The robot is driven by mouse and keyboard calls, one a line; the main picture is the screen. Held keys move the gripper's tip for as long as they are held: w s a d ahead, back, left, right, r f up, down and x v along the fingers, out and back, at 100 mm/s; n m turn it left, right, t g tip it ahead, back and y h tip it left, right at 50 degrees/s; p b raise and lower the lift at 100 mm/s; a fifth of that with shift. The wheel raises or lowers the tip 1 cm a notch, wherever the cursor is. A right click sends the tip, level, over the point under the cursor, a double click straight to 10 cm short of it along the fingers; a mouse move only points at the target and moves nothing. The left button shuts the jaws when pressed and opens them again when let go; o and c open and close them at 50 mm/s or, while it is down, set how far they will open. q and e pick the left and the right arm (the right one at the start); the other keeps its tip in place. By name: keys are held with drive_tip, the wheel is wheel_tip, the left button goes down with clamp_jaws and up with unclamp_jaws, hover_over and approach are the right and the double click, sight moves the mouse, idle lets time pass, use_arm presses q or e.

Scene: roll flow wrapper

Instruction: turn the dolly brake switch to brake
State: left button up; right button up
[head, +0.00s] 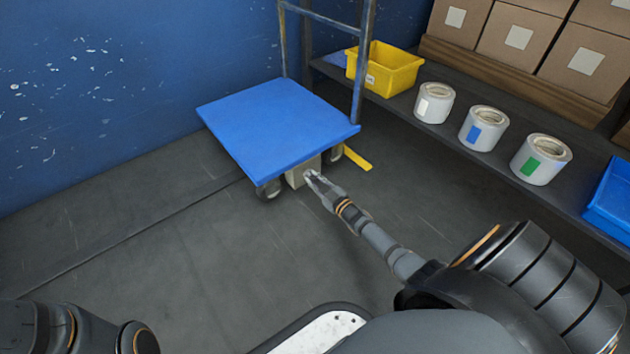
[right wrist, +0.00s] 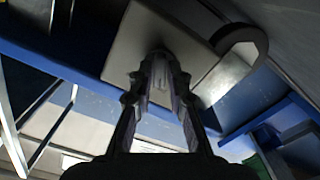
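The dolly (head: 275,122) has a blue deck and stands by the blue wall. A pale grey brake box (head: 303,174) sits under its near edge; its flat face (right wrist: 135,45) fills the upper middle of the right wrist view. My right gripper (head: 311,176) is at this face. In the right wrist view its fingertips (right wrist: 160,68) are drawn close together around a small dark brake switch (right wrist: 158,48). The fingers hide most of the switch, so its setting cannot be read. My left arm shows at the lower left, but its gripper is out of view.
A caster wheel (head: 269,190) stands beside the box. A yellow strip (head: 357,158) is on the floor to the right. A dark shelf (head: 400,103) holds a yellow bin (head: 385,72), white rolls (head: 483,128) and a blue bin (head: 612,205). The floor in front is clear.

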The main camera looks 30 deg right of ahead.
clamp_jaws()
drive_tip(key=shift+m, duration=0.5)
drive_tip(key=m+p, duration=0.1)
drive_tip(key=m, duration=0.2)
drive_tip(key=shift+m+p, duration=0.3)
drive_tip(key=shift+m, duration=0.1)
drive_tip(key=m, duration=0.3)
drive_tip(key=shift+m+p, duration=0.3)
drive_tip(key=shift+p, duration=0.05)
drive_tip(key=shift+m, duration=1.8)
drive_tip(key=o, duration=0.5)
unclamp_jaws()
